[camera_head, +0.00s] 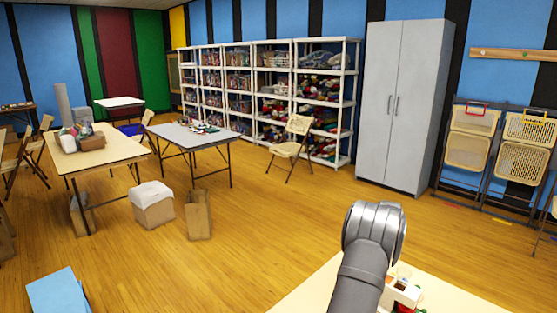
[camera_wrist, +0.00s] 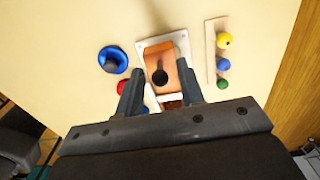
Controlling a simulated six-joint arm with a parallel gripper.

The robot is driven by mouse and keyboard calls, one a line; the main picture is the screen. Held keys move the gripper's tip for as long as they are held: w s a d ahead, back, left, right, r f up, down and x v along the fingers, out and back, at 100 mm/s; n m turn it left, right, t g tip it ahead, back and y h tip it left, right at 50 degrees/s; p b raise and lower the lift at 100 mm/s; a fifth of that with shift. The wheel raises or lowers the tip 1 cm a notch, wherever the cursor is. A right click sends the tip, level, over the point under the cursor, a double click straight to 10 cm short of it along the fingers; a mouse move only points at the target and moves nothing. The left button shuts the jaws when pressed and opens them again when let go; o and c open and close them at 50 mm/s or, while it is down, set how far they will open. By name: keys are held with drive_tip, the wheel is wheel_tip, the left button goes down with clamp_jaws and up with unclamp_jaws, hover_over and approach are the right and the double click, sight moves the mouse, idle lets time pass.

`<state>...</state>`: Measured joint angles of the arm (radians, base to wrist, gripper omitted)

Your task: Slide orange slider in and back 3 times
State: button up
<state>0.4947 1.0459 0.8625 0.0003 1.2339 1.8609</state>
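In the wrist view an orange slider (camera_wrist: 158,58) sits on a small white plate (camera_wrist: 146,43) on the cream table. A dark round knob or hole (camera_wrist: 160,77) shows on its near part. My gripper (camera_wrist: 160,68) has its two dark fingers wide apart, one to each side of the orange piece. I see no clear grip on it, and whether a finger touches its side cannot be told.
A blue round piece (camera_wrist: 113,60) lies left of the plate, with a red piece (camera_wrist: 121,87) nearer. To the right are a strip (camera_wrist: 210,50), a yellow ball (camera_wrist: 224,41), a blue ball (camera_wrist: 223,64) and a green ball (camera_wrist: 222,83). The table (camera_head: 312,290) ends over wooden floor.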

drive_tip(key=shift+r, duration=3.4)
drive_tip(key=o, duration=1.3)
drive_tip(key=shift+c, duration=0.2)
drive_tip(key=shift+o, duration=0.9)
drive_tip(key=s+d, duration=0.1)
drive_tip(key=s, duration=0.1)
drive_tip(key=s+d+r+t, duration=0.1)
drive_tip(key=s, duration=0.2)
drive_tip(key=s+d+r+t, duration=0.1)
drive_tip(key=s+d, duration=0.1)
drive_tip(key=shift+s+r, duration=0.15)
drive_tip(key=shift+s, duration=0.25)
drive_tip(key=s+d+r+t+h, duration=0.1)
drive_tip(key=s+d+r+t, duration=0.1)
drive_tip(key=s, duration=0.9)
drive_tip(key=x, duration=1)
drive_tip(key=shift+w, duration=0.25)
drive_tip(key=shift+d, duration=0.1)
